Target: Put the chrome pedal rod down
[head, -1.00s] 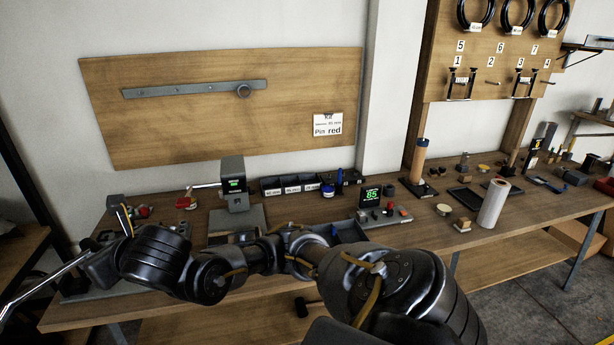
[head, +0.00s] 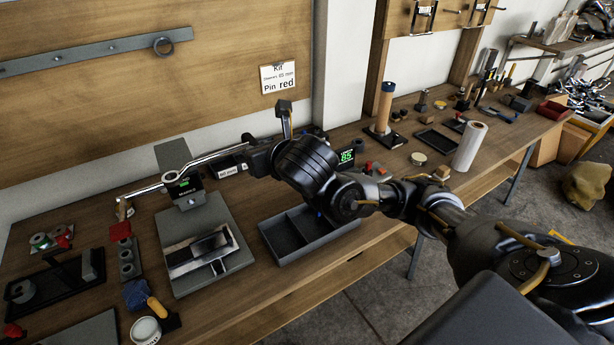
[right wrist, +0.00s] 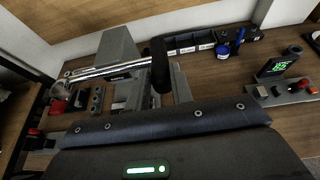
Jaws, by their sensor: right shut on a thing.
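The chrome pedal rod (head: 152,188) is a long shiny bar with a bend near its held end. It reaches left from my right gripper (head: 250,153), passing in front of the grey display device (head: 190,185) on the bench. Its far end is over the bench's left part; I cannot tell if it touches anything. My right gripper is shut on the rod, above the bench. In the right wrist view the rod (right wrist: 105,72) runs left from the dark finger (right wrist: 160,65), which hides its held end. My left gripper is not in view.
The wooden bench (head: 275,308) holds a grey plate (head: 220,215), a grey divided tray (head: 300,232), and red and black blocks at left. A white roll (head: 469,147) and a wooden cylinder (head: 384,108) stand right. A wooden board (head: 150,90) is behind.

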